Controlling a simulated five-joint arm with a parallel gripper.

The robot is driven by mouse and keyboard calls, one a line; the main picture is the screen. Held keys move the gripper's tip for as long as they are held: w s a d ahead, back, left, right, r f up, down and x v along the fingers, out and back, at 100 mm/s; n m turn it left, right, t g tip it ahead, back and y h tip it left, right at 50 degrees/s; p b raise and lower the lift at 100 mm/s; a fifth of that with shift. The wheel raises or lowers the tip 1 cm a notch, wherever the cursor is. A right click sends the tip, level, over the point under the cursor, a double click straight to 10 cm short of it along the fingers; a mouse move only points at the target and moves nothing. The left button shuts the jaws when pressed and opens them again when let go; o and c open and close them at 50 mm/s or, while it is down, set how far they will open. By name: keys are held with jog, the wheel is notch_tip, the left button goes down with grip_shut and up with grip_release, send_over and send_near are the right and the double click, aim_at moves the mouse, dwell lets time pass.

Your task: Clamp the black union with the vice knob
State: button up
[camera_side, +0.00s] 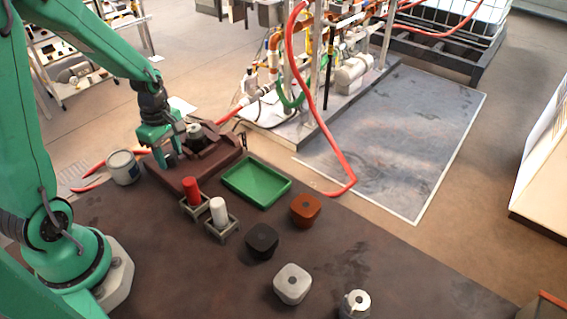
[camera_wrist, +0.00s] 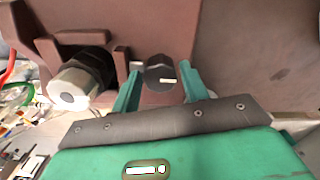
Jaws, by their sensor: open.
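The brown vice (camera_side: 211,163) stands on the dark bench at the back left in the side view. The black union (camera_wrist: 88,66), with a pale round end, sits between the vice's upright jaws at the left of the wrist view; its pale end shows in the side view (camera_side: 194,129). The dark vice knob (camera_wrist: 158,76), with a small pale mark, is in the middle of the wrist view. My gripper (camera_wrist: 161,76) is open, one finger on each side of the knob. In the side view my gripper (camera_side: 168,153) is low at the vice's left end, hiding the knob.
Red (camera_side: 192,189) and white (camera_side: 218,210) cylinders in holders and a green tray (camera_side: 256,184) are in front. Black (camera_side: 262,239), orange (camera_side: 305,209) and white (camera_side: 292,282) blocks lie to the right.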

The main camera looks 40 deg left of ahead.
jog(key=shift+f, duration=0.2)
jog(key=c, duration=0.7)
